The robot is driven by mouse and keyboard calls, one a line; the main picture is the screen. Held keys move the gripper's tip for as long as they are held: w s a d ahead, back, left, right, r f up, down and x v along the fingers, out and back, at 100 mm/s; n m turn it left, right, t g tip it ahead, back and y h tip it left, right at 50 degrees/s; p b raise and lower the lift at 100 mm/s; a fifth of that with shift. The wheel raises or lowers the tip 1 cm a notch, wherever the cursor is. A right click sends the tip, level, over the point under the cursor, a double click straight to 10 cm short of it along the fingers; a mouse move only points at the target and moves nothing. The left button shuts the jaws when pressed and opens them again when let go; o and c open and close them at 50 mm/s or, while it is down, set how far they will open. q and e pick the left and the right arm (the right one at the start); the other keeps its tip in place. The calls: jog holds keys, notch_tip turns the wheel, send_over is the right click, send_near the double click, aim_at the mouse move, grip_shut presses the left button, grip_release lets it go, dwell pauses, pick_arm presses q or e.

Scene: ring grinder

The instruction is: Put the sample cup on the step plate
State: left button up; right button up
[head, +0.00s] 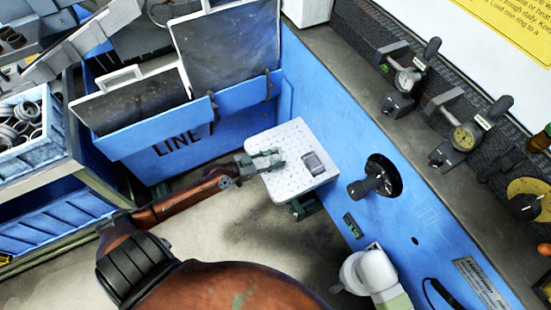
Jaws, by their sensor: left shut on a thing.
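The step plate (292,179) is a white, dotted plate standing out from the blue front of the machine, in the middle of the head view. My left gripper (266,160) reaches in from the left, its fingers over the plate's left part. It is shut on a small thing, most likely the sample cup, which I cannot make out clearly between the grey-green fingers. I cannot tell whether it touches the plate. A small grey rectangular piece (314,162) is on the plate's right part. My right gripper is not in view.
A blue bin (210,130) marked LINE stands behind the plate. A black knob (371,182) sits on the blue panel to the right. A white rounded fixture (372,272) is lower right. Gauges (463,136) lie on the ledge. A crate of rings (22,125) is left.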

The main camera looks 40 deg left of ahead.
pick_arm(q)
jog(key=shift+f, duration=0.1)
jog(key=o, duration=1.2)
